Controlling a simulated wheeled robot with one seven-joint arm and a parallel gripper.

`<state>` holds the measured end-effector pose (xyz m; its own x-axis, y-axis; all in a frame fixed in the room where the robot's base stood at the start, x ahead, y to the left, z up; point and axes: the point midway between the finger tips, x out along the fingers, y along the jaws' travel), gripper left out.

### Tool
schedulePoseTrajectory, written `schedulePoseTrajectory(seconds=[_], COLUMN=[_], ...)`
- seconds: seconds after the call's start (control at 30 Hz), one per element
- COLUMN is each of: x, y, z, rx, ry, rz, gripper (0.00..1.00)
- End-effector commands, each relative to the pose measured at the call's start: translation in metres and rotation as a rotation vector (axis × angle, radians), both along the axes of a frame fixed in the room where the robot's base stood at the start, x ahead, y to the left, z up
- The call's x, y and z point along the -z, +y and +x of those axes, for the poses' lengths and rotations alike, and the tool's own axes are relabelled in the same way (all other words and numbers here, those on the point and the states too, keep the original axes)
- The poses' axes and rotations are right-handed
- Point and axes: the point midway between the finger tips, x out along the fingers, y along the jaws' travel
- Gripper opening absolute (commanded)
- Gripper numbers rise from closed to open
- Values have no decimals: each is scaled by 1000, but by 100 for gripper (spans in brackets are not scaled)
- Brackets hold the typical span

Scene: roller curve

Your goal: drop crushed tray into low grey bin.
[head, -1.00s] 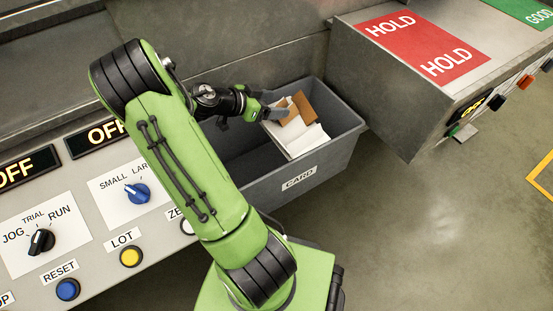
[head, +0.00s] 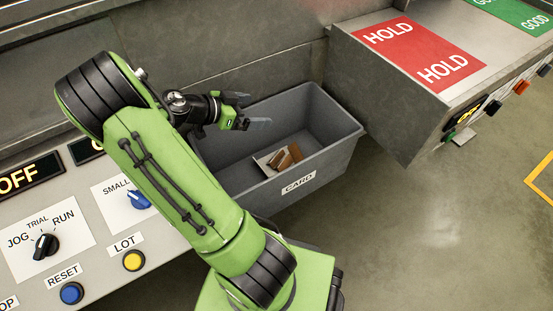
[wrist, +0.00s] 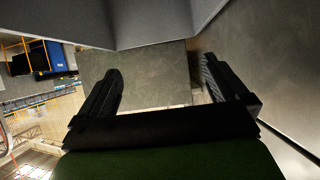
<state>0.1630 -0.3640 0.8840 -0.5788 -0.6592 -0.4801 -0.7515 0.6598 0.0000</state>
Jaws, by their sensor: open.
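The crushed tray (head: 269,161), white with brown crumpled pieces (head: 288,157), lies on the floor of the low grey bin (head: 334,160), which bears a CARD label. It rests near the bin's front wall. My gripper (head: 257,111) is above the left back part of the bin, apart from the tray. In the wrist view my gripper (wrist: 160,85) shows both dark fingers spread wide with nothing between them. The tray cannot be made out in the wrist view.
A grey bench with a red HOLD patch (head: 419,50) and a green GOOD patch (head: 510,14) stands right of the bin. A control panel with a yellow LOT button (head: 134,261) and a blue RESET button (head: 72,293) is at lower left.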

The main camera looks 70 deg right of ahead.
Motion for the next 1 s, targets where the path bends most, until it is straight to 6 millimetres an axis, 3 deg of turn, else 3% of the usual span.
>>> schedulePoseTrajectory(seconds=[0.1,0.3,1.0], x=[-16,-25,-24], y=[18,33,33], z=[17,29,28], rx=[-4,1,2], ry=[-1,0,1], rz=[-1,0,-1], gripper=[100,100,100])
